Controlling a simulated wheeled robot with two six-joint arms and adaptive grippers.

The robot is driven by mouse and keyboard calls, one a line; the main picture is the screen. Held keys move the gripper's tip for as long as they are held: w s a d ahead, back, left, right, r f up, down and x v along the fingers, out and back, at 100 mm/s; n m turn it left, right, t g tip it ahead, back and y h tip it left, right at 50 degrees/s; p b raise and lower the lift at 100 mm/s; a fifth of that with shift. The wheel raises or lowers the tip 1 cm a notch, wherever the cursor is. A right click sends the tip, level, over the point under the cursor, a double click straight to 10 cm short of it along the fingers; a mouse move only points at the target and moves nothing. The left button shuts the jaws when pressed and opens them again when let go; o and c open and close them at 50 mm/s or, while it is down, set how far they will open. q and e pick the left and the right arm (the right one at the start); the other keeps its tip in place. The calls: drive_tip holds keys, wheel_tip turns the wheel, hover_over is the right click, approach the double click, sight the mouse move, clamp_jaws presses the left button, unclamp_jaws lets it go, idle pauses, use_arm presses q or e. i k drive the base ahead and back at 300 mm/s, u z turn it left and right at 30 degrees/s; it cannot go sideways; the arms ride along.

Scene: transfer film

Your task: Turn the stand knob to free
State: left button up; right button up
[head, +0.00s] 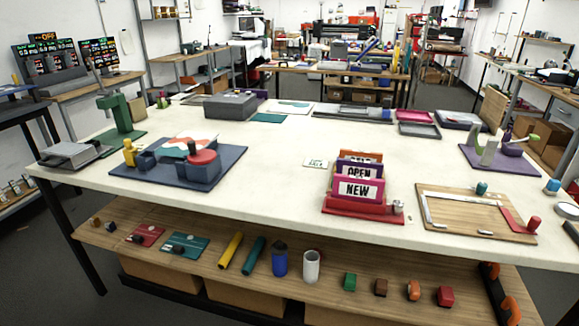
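A red stand (360,208) holds several upright sign cards near the front edge of the white table, right of the middle. The front card (357,189) is magenta-edged and reads "NEW"; cards behind it read "OPEN". A small pale grey knob (398,206) sits at the stand's right end. It is too small here to tell which setting it points to. Neither of my grippers shows in the head view.
A wooden board (462,206) with a red-handled piece lies right of the stand. A dark blue base (135,176) with a red round knob is at left, near a green stand (121,115). The table's middle (275,170) is clear. A lower shelf (330,278) holds small items.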

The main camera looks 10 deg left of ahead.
sight(397, 205)
drive_tip(key=u, duration=0.85)
drive_tip(key=i, duration=1.05)
drive_tip(key=z, duration=1.05)
